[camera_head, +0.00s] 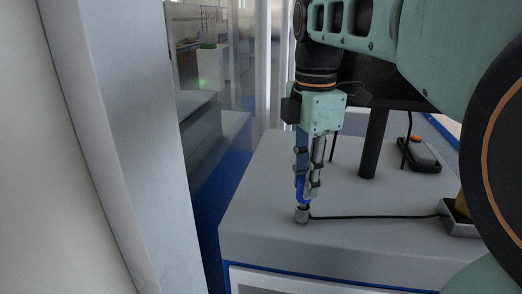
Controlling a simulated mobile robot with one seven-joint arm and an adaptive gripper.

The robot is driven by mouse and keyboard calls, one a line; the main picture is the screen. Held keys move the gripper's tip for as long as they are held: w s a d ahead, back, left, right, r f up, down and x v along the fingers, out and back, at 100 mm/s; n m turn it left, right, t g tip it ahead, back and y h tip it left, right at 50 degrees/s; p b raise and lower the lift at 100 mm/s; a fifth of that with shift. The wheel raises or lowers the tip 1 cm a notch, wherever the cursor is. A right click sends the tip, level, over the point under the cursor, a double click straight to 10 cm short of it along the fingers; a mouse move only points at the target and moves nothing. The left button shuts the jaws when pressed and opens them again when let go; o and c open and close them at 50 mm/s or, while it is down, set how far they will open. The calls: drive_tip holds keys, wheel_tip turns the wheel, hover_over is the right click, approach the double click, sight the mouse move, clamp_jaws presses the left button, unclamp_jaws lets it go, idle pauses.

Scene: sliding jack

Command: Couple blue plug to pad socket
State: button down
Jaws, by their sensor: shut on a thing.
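My gripper (308,193) points straight down over the front left part of the grey table top. It is shut on the blue plug (302,187), of which a blue strip shows between the fingers. Directly below the fingertips is a small grey cylindrical piece (302,215) on the table top, with a dark tip at its top. A black cable (375,216) runs from this piece to the right. Whether the plug touches the grey piece or is joined to it, I cannot tell. The pad socket cannot be made out for certain.
A grey block with a yellow part (459,221) stands at the right, partly behind my arm. A grey device with an orange button (419,154) lies at the back right. A dark post (374,145) rises from the table top (265,210). A tall white panel (120,130) stands at the left.

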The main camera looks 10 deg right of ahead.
drive_tip(key=shift+f+b, duration=0.6)
drive_tip(key=shift+f, duration=0.45)
drive_tip(key=c, duration=1.6)
unclamp_jaws()
wheel_tip(320, 180, up, 12)
drive_tip(key=shift+r, duration=0.1)
